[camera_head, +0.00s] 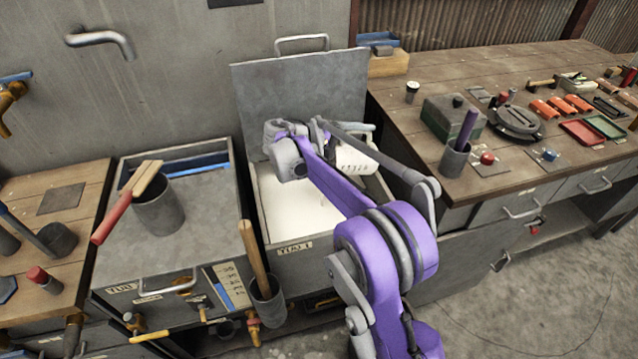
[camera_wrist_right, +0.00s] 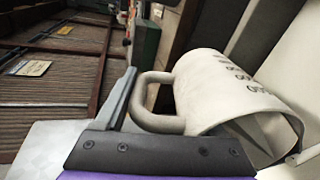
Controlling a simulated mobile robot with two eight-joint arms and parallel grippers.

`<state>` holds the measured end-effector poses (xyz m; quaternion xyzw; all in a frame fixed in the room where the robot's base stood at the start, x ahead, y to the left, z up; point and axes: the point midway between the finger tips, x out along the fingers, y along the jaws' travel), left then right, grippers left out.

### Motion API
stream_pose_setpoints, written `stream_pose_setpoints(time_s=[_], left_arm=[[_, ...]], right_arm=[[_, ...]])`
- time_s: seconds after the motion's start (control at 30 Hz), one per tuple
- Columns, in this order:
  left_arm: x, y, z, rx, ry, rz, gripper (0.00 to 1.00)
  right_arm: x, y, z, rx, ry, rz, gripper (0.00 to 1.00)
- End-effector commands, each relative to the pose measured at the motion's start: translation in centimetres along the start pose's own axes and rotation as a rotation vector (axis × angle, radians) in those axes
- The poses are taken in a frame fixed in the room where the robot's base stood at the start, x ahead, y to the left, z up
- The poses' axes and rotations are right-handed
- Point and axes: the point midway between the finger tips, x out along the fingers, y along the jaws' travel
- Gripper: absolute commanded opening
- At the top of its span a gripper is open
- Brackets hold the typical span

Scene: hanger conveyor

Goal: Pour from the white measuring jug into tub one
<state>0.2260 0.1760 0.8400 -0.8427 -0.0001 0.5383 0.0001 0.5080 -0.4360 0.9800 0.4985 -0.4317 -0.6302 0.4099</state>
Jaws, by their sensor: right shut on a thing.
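The white measuring jug (camera_head: 354,159) is over the right part of tub one (camera_head: 275,223), which stands open and holds a pale content. In the right wrist view the jug (camera_wrist_right: 228,88) shows dark markings, a grey handle (camera_wrist_right: 147,104) and its open mouth at the lower right. The jug looks tilted. I cannot tell whether anything flows from it. My right gripper (camera_head: 340,132) is shut on the jug's handle; my own arm hides part of the jug and tub. My left gripper is not in view.
Tub one's raised lid (camera_head: 300,95) stands behind it. Another cup (camera_head: 268,302) hangs at the front. A cluttered workbench (camera_head: 440,75) lies to the right.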

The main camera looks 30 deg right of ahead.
Motion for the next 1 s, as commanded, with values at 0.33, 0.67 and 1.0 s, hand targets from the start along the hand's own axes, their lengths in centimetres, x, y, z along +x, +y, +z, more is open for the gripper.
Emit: stream_pose_setpoints(time_s=[0.33, 0.67, 1.0], left_arm=[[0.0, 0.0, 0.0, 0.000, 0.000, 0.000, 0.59], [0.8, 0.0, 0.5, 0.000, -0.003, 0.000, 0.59], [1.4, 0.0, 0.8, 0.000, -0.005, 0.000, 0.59]], right_arm=[[0.0, 0.0, 0.0, 0.000, -0.001, 0.002, 0.00], [-0.4, -0.4, -0.1, -0.001, -0.008, 0.057, 0.00], [-0.8, -0.6, -0.1, 0.000, -0.015, 0.103, 0.00]])
